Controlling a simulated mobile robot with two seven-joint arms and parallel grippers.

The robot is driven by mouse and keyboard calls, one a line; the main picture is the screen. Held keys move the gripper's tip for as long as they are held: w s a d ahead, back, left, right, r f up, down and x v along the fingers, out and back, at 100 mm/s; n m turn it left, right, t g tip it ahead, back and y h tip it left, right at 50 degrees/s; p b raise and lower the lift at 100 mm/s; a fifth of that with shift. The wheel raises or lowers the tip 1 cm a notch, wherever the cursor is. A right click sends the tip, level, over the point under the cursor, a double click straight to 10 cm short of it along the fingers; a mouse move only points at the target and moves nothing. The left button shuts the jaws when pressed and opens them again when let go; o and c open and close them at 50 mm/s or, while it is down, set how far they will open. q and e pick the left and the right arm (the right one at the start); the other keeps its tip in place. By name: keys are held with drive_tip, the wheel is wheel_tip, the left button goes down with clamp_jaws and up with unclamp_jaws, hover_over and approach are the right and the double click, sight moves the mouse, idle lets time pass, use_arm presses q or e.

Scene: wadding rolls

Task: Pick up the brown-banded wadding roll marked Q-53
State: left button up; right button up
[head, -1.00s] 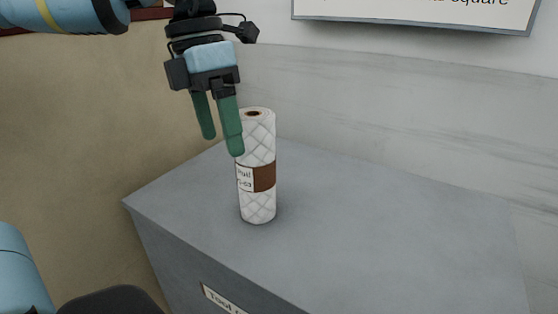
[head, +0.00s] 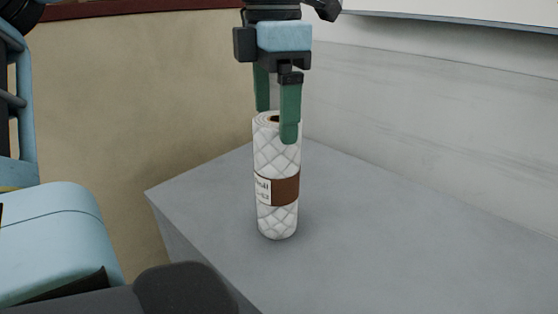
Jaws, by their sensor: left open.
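The wadding roll (head: 275,158) is white and quilted, with a brown band (head: 286,190) and a white label (head: 263,190) around its lower middle. It stands upright on the grey cabinet top. The label is turned partly away, and its mark is too small to read surely. My left gripper (head: 276,125) points down at the roll's top. Its green fingers are open, one in front of the top rim and one behind it, partly hidden. I cannot tell whether they touch the roll. My right gripper is not in view.
The grey cabinet top (head: 350,235) is clear around the roll, with its left corner and front edge near. A pale marbled wall (head: 430,120) runs behind it on the right. A tan wall (head: 130,110) is on the left.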

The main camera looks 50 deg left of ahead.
sight(278, 149)
use_arm(q)
drive_tip(key=shift+w+f, duration=0.15)
drive_tip(key=shift+f, duration=1.6)
drive_tip(key=shift+w+f, duration=0.15)
drive_tip(key=shift+f, duration=1.6)
drive_tip(key=shift+d, duration=0.1)
drive_tip(key=c, duration=1.3)
drive_tip(key=shift+r, duration=0.1)
